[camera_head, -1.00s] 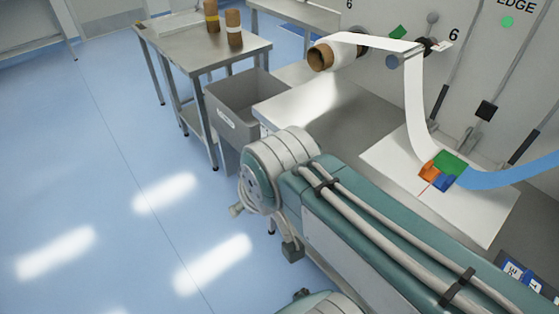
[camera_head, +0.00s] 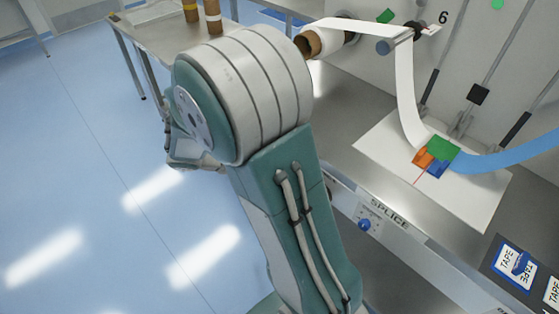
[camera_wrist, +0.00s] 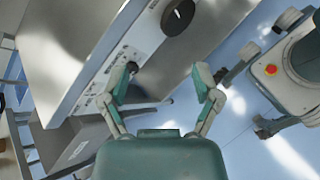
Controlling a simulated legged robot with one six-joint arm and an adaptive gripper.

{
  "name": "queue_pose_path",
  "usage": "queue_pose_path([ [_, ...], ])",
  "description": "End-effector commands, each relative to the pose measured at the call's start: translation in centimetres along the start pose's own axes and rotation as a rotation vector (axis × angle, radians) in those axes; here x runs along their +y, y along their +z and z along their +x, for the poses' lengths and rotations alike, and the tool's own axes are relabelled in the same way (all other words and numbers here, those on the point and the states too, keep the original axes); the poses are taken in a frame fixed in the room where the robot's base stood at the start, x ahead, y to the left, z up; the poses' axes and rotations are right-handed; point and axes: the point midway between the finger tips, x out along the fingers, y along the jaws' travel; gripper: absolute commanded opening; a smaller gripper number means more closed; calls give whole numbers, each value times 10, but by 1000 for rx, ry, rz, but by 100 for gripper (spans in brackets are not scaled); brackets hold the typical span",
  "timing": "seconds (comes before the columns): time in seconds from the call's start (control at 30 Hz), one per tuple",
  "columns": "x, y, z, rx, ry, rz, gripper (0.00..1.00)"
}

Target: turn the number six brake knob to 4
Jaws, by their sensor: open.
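My gripper (camera_wrist: 164,84) is open and empty in the wrist view, with its two fingers spread beside the front panel (camera_wrist: 108,75). A small dark knob (camera_wrist: 133,67) sits on that panel, close to the left finger and partly behind it. A larger black round part (camera_wrist: 178,17) shows at the top of the wrist view. In the head view, a blue knob (camera_head: 364,225) sits on the panel under the SPLICE label. I cannot tell which is the number six brake knob, nor read a setting.
A paper roll (camera_head: 312,43) with its web hangs by a wall marked 6 (camera_head: 443,17). A metal side table (camera_head: 150,40) stands behind my arm. Blue floor at left is open.

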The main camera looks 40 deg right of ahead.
Motion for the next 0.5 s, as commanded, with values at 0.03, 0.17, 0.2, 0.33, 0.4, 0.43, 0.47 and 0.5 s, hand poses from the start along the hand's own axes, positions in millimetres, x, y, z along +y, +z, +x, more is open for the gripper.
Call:
queue_pose_path([
  [0.03,3,-12,9,-51,30,-56,81],
  [0.17,12,-39,28,-168,123,-192,81],
  [0.2,14,-48,33,-202,152,-234,81],
  [0.33,19,-80,52,-306,252,-370,81],
  [0.4,19,-98,63,-358,308,-443,81],
  [0.43,18,-106,67,-378,332,-474,81],
  [0.47,18,-114,71,-398,356,-504,81],
  [0.5,16,-124,77,-421,387,-542,81],
])
